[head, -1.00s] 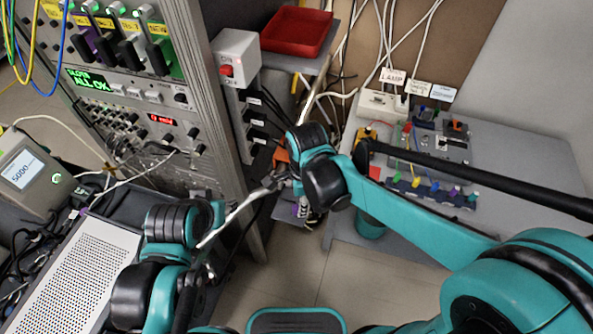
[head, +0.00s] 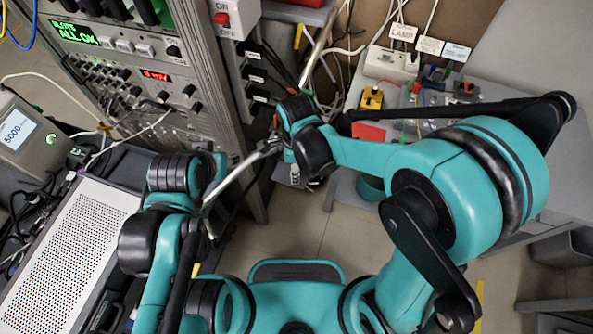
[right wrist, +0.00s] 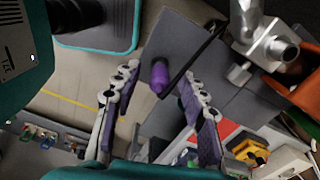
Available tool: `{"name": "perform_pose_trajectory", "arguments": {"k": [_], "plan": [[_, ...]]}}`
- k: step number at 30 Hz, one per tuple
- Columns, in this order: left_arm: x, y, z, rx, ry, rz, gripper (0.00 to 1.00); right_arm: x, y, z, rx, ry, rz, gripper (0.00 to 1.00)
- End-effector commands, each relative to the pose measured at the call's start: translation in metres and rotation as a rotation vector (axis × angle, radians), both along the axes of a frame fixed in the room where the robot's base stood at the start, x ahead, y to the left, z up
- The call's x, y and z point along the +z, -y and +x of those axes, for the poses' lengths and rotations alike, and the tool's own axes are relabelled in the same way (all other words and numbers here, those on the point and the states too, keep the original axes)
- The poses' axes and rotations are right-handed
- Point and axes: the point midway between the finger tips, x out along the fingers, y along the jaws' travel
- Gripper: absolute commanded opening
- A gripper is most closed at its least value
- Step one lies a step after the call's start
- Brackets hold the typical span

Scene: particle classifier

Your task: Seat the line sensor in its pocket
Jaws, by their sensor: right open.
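In the right wrist view my right gripper (right wrist: 160,100) is open, its two purple-padded fingers apart. A purple cylinder with a dark rod or cable beside it (right wrist: 160,78) appears between the fingers, over a grey surface; no contact is visible. I cannot tell whether this is the line sensor. A silvery metal fitting (right wrist: 265,42) is at the upper right, beyond the fingers. In the head view my right gripper (head: 293,174) points down beside the rack and is mostly hidden by its wrist. The pocket is not identifiable.
The instrument rack (head: 190,60) stands close left of my right wrist. A grey bench (head: 480,92) with a yellow-and-black block (head: 371,98) is at the right. A perforated metal box (head: 75,245) is at the lower left. Cables hang behind the wrist. Floor shows between rack and bench.

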Motion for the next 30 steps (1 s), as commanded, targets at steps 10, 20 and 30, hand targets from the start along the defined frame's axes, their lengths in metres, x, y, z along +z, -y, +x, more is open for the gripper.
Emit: {"name": "perform_pose_trajectory", "arguments": {"k": [10,20,30], "plan": [[0.001,0.000,0.000,0.000,0.000,0.000,0.40,0.001,0.000,0.000,0.000,0.000,0.000,0.00],[0.002,0.000,0.000,0.000,0.000,0.000,0.40,0.003,0.000,0.000,0.000,0.000,0.000,0.00],[0.019,0.000,0.000,0.000,0.000,0.000,0.40,0.048,0.001,-0.001,0.000,0.000,0.000,0.00]]}}
